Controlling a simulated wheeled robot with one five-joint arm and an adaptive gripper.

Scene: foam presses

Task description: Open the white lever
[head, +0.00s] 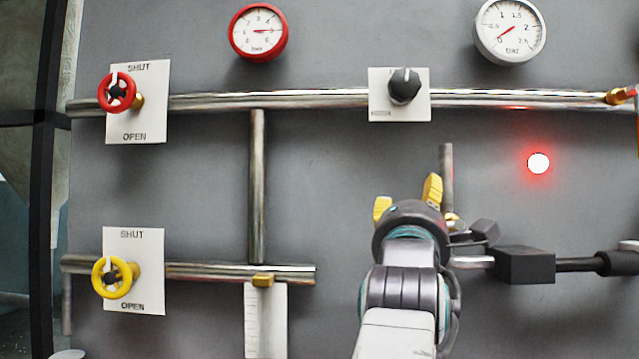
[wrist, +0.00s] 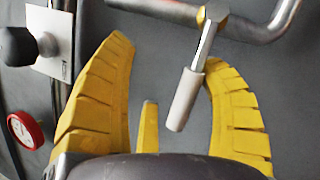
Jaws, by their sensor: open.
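The lever shows in the wrist view as a metal shank with a pale whitish grip (wrist: 185,98). Its upper end meets a brass-coloured piece on a pipe, and the grip points down toward my palm, tilted a little. My gripper (wrist: 167,52) is open, with one yellow finger on each side of the grip. The grip is nearer the right finger; I cannot tell if they touch. In the head view my gripper (head: 407,198) is in front of the panel at centre right, and my arm hides the lever there.
A black knob (head: 404,86) on a white plate sits above my gripper. A red handwheel (head: 117,92) and a yellow handwheel (head: 112,277) are at left. A red gauge (head: 258,32), a white gauge (head: 509,31) and a lit red lamp (head: 538,163) are on the panel. Steel pipes cross it.

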